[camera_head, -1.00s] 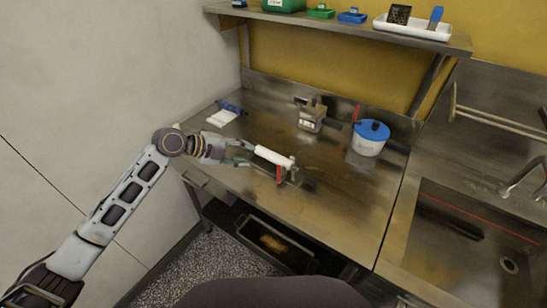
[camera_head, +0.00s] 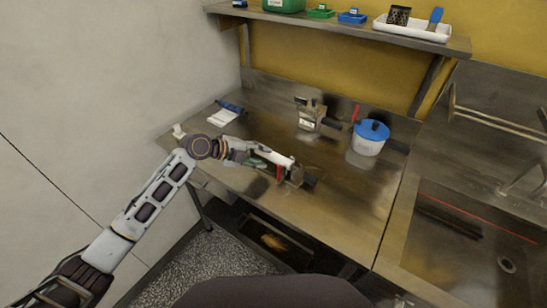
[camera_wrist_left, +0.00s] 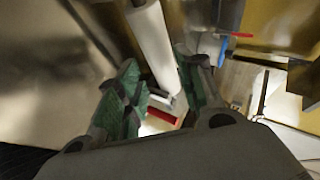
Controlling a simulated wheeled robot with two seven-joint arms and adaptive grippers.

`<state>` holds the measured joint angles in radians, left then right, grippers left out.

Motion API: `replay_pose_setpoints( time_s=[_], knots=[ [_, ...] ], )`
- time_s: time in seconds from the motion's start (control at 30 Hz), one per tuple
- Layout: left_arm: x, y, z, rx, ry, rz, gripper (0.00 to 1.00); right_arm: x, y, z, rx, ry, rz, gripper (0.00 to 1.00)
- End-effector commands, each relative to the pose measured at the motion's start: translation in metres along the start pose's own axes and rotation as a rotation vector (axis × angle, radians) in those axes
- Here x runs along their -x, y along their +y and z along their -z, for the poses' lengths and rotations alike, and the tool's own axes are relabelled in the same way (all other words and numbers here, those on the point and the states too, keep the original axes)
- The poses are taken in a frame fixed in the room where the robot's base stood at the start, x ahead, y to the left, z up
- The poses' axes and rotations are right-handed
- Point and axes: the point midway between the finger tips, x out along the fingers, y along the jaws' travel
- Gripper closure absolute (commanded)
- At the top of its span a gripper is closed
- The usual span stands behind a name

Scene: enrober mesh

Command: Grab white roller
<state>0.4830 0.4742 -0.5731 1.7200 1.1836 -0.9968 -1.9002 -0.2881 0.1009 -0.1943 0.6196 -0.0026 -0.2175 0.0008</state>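The white roller (camera_head: 275,155) lies near the front left of the steel worktop, with red and dark metal parts at its right end. In the left wrist view, the roller (camera_wrist_left: 155,42) runs down between the two green-padded fingers. My left gripper (camera_head: 253,158) is at the roller's left end and hides part of it. In the wrist view the left gripper (camera_wrist_left: 160,82) is open, with its fingers spread on either side of the roller. I cannot tell whether either pad touches it. My right gripper is not in view.
A blue-lidded white pot (camera_head: 369,142) and a small metal device (camera_head: 310,115) stand farther back on the worktop. A white cloth-like item (camera_head: 222,116) lies at the back left. A shelf (camera_head: 340,32) overhangs the back. A sink (camera_head: 470,240) is at the right.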

Motion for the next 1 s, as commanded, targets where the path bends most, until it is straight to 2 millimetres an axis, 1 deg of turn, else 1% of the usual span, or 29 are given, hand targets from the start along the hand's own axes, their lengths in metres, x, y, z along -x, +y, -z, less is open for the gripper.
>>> replay_pose_setpoints(
  time_s=[0.23, 0.43, 0.57, 0.8, 1.0],
  knots=[
    [-0.003, 0.0, 0.0, 0.001, 0.001, 0.0, 0.63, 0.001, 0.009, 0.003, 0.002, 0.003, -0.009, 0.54],
    [-0.015, -0.001, 0.002, 0.001, 0.001, 0.0, 0.63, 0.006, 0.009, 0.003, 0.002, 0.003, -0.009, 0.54],
    [-0.026, -0.002, 0.002, 0.002, 0.002, 0.0, 0.63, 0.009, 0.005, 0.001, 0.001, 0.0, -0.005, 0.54],
    [-0.046, -0.002, 0.002, 0.001, 0.001, 0.001, 0.63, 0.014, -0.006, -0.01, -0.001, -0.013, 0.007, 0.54],
    [-0.052, -0.001, 0.002, 0.001, 0.0, -0.001, 0.63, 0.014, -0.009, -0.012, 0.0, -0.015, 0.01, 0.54]
  ],
)
